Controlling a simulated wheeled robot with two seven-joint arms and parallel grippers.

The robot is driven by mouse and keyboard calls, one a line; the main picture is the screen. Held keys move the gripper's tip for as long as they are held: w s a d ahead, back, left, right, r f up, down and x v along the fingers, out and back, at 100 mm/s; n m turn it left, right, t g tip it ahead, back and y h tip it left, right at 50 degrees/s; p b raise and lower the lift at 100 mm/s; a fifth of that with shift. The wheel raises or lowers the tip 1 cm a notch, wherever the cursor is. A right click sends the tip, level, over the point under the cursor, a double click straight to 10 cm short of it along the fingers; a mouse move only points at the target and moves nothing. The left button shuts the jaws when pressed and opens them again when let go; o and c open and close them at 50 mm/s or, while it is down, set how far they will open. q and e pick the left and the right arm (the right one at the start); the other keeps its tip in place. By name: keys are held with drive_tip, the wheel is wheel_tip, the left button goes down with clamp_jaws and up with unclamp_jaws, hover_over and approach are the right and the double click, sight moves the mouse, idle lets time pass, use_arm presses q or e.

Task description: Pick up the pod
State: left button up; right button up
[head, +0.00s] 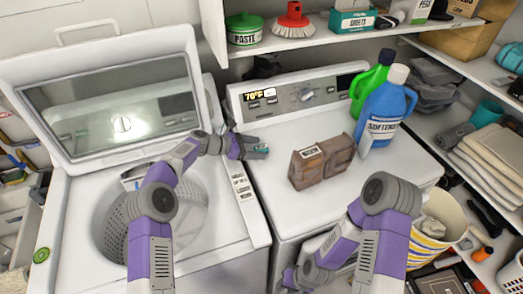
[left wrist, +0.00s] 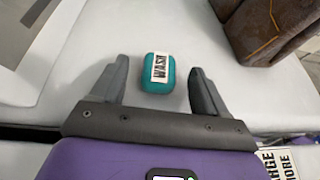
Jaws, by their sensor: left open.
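The pod (left wrist: 158,82) is a small teal rounded block with a white "WASH" label. In the left wrist view it lies on the white machine top between the fingertips of my left gripper (left wrist: 158,68), with gaps on both sides. In the head view the pod (head: 263,150) shows as a teal bit at the fingers of my left gripper (head: 258,148), at the left part of the dryer top. My left gripper is open. My right gripper (head: 291,278) is low in front of the dryer, partly behind my right arm, and its fingers are unclear.
A brown bag (head: 322,163) stands right of the pod. A blue softener bottle (head: 385,112) and a green bottle (head: 368,85) stand farther right. The open washer (head: 215,237) is at left. A shelf (head: 330,42) runs above the back. The dryer's front top (head: 290,215) is clear.

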use_arm(q)
drive_tip(key=c, duration=1.1)
